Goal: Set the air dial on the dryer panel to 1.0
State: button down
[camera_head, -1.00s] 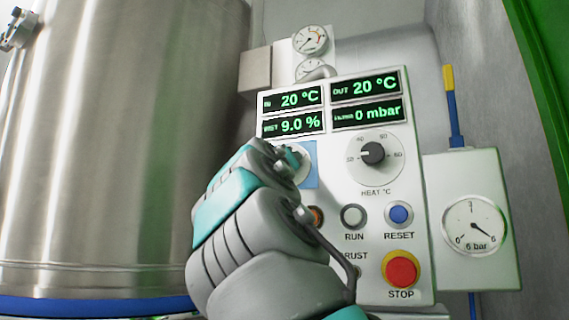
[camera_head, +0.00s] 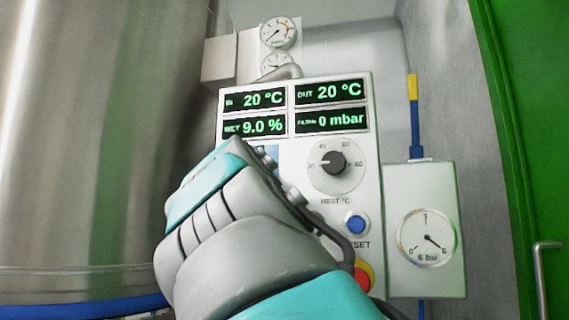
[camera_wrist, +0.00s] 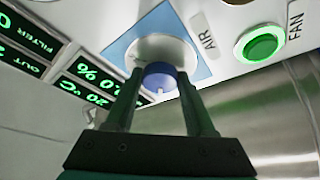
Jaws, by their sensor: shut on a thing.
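The air dial (camera_wrist: 160,80) shows in the wrist view as a blue knob on a pale round scale, set on a blue square plate (camera_wrist: 119,46) with the label AIR beside it. My gripper (camera_wrist: 161,86) is shut on the knob, one finger on each side. A pale mark shows on the knob, but the scale numbers cannot be read. In the head view my arm and gripper (camera_head: 255,160) hide the dial; only a bit of the blue plate shows above them. The dryer panel (camera_head: 290,150) is white.
The heat dial (camera_head: 334,163), blue reset button (camera_head: 356,223) and partly covered red stop button (camera_head: 364,272) lie right of my arm. A lit green fan button (camera_wrist: 260,43) is near the air dial. A steel vessel (camera_head: 90,150) stands left, a gauge box (camera_head: 425,235) right.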

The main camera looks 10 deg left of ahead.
jog(key=shift+n, duration=0.5)
jog(key=shift+c, duration=1.3)
grip_release()
jog(key=m+t+h+b, duration=0.1)
jog(key=m+b, duration=0.2)
jog(key=m, duration=0.1)
jog(key=m+h+b, duration=0.2)
jog(key=m, duration=0.2)
jog(key=shift+a+m+t+b, duration=0.1)
jog(key=shift+m+t+b, duration=0.2)
jog(key=shift+t+b, duration=0.1)
jog(key=shift+a+f+m+h, duration=0.1)
jog(key=shift+a+m+h, duration=0.05)
jog(key=shift+m+h, duration=0.35)
